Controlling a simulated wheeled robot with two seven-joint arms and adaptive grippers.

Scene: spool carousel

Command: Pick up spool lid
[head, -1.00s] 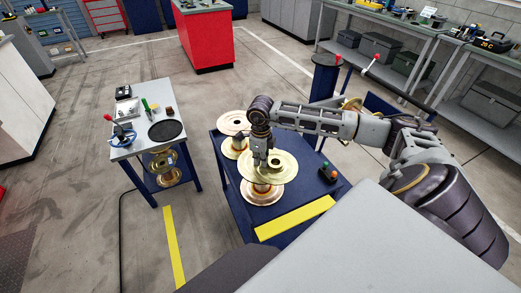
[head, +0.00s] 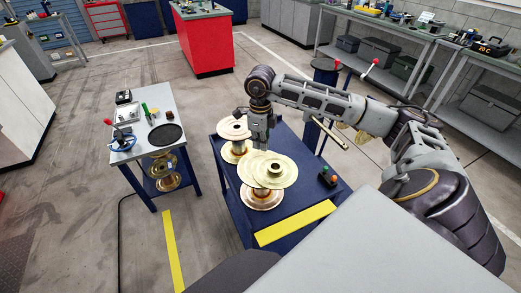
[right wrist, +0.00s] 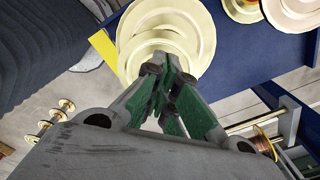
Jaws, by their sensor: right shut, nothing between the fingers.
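The front spool stands upright on the blue table, with a wide pale-gold disc, which looks like the spool lid (head: 285,178), on top. A hub rises from the disc's middle, and copper winding and a lower flange show below it. My right gripper (head: 262,147) is at the disc's far edge, shut and empty. In the right wrist view its fingers (right wrist: 162,80) meet in front of the pale discs (right wrist: 190,18); whether they touch is unclear. My left gripper is not in view.
A second spool (head: 234,126) stands behind and left on the blue table (head: 296,205). A small button box (head: 328,177) sits at its right. A side table (head: 160,98) with tools and a black disc (head: 166,134) stands left, with bare floor between.

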